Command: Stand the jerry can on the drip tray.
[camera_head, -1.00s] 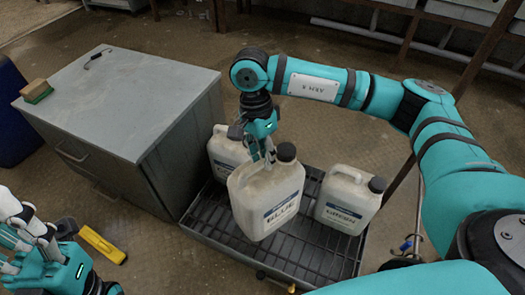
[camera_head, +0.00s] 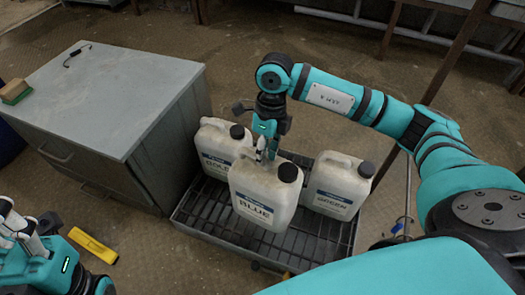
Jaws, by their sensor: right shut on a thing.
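The jerry can labelled BLUE (camera_head: 262,200) is a white can with a black cap, upright over the drip tray (camera_head: 215,225). My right gripper (camera_head: 263,157) comes down from above and is shut on its handle. I cannot tell whether its base touches the grating. The tray is dark and low with a barred grating. A second white can (camera_head: 212,160), its label partly hidden, stands at the back left of the tray. A can labelled GREEN (camera_head: 338,185) stands at the right. My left gripper (camera_head: 18,228) is at the lower left edge, away from the cans, its fingers partly cut off.
A grey cabinet (camera_head: 110,95) stands left of the tray, with a brush (camera_head: 15,92) and a small dark hook-like item (camera_head: 76,56) on top. A yellow object (camera_head: 92,245) lies on the floor. The tray's front grating is bare.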

